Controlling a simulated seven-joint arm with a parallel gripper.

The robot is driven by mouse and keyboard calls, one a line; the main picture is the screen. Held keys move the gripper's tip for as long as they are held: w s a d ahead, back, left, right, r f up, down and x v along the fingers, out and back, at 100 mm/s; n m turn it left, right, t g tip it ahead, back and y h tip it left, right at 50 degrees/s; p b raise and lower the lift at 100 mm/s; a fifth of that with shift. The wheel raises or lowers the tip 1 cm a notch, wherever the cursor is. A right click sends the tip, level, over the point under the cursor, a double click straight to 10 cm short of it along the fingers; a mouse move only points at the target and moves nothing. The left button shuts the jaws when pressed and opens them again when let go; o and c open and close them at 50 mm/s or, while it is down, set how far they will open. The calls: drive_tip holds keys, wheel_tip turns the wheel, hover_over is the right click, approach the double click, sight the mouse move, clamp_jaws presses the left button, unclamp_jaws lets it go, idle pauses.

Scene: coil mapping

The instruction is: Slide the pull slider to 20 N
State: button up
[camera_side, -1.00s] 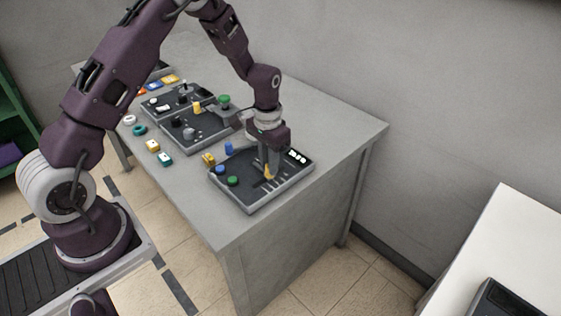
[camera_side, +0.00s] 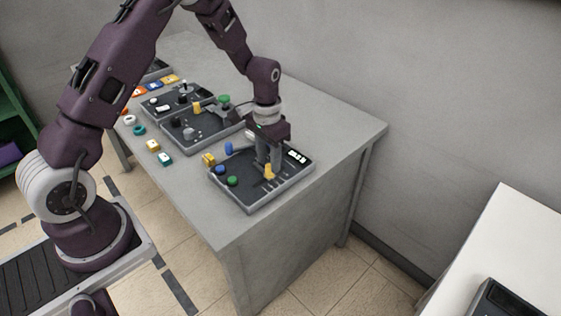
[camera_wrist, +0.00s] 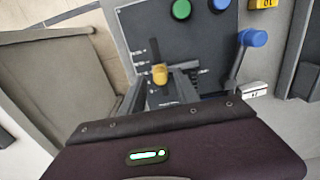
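The pull slider has a yellow knob (camera_side: 269,171) on the dark panel (camera_side: 238,196) at the table's near end. In the wrist view the yellow knob (camera_wrist: 159,74) stands by a dark slot with small white scale marks, too small to read. My gripper (camera_side: 269,165) points down just above the knob. Its two grey fingers are apart, and in the wrist view the gripper (camera_wrist: 163,88) shows the knob at the gap between the fingertips. I see no clear contact with the knob.
Green (camera_side: 232,181) and blue (camera_side: 219,170) round buttons sit on the same panel. A blue-ended lever (camera_side: 229,149) stands at its back edge. A yellow block (camera_side: 208,159) lies beside it. More panels (camera_side: 200,130) lie farther back. The table's right front is clear.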

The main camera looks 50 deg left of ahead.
sight(269, 165)
drive_tip(key=shift+r, duration=2.8)
drive_tip(key=s+d+r+t, duration=0.1)
drive_tip(key=s+d+r, duration=0.1)
drive_tip(key=s+r, duration=0.45)
drive_tip(key=s+d+r+t, duration=0.2)
drive_tip(key=s+r, duration=0.1)
drive_tip(key=r, duration=0.7)
drive_tip(key=s+d+r+t, duration=0.1)
drive_tip(key=s+r, duration=0.1)
drive_tip(key=s, duration=0.6)
drive_tip(key=s+d+r+t, duration=0.1)
drive_tip(key=s+d, duration=0.1)
drive_tip(key=s, duration=0.7)
drive_tip(key=shift+d+r+t, duration=0.15)
drive_tip(key=shift+r+t, duration=0.15)
drive_tip(key=shift+r, duration=0.1)
